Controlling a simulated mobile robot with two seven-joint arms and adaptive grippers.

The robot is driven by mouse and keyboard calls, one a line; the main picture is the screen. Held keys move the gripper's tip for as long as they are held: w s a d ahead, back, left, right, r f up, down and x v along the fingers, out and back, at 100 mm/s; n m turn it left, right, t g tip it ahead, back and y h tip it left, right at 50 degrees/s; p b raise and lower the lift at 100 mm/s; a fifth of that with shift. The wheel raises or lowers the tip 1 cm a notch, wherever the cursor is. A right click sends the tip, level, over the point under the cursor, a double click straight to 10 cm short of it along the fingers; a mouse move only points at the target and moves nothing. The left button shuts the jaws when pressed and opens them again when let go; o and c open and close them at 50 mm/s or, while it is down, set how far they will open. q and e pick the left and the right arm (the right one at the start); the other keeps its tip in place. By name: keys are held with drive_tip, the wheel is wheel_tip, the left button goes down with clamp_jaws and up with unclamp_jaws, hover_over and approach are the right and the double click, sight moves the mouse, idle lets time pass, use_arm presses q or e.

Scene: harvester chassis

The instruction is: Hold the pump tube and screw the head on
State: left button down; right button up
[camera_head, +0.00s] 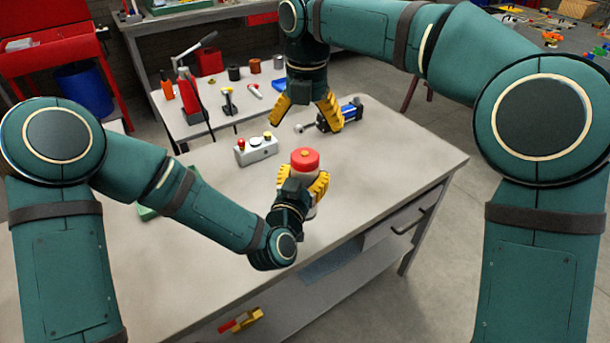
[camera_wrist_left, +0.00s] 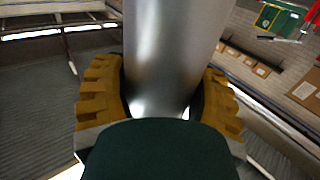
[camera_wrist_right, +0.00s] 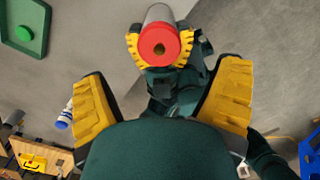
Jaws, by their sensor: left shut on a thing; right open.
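The pump tube (camera_wrist_left: 172,55) is a smooth grey metal cylinder, seen close up in the left wrist view. My left gripper (camera_head: 303,180) is shut around it, one yellow finger on each side, and holds it roughly upright above the bench. A red round head (camera_head: 305,160) with a small brass centre is at the tube's upper end; it also shows in the right wrist view (camera_wrist_right: 160,47). I cannot tell how tightly it sits. My right gripper (camera_head: 306,110) is open and empty, farther back over the bench, apart from the red head. The tube's lower part is mostly hidden.
A blue and black cylinder with a silver rod (camera_head: 340,116) lies beside my right gripper. A grey button box (camera_head: 256,149) stands left of the held tube. A side bench (camera_head: 190,128) behind carries small tools and cans. The bench's right part (camera_head: 400,155) is clear.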

sight(305, 153)
drive_tip(key=shift+s+a+r, duration=0.1)
drive_tip(key=shift+s+a, duration=0.05)
drive_tip(key=shift+f, duration=4.05)
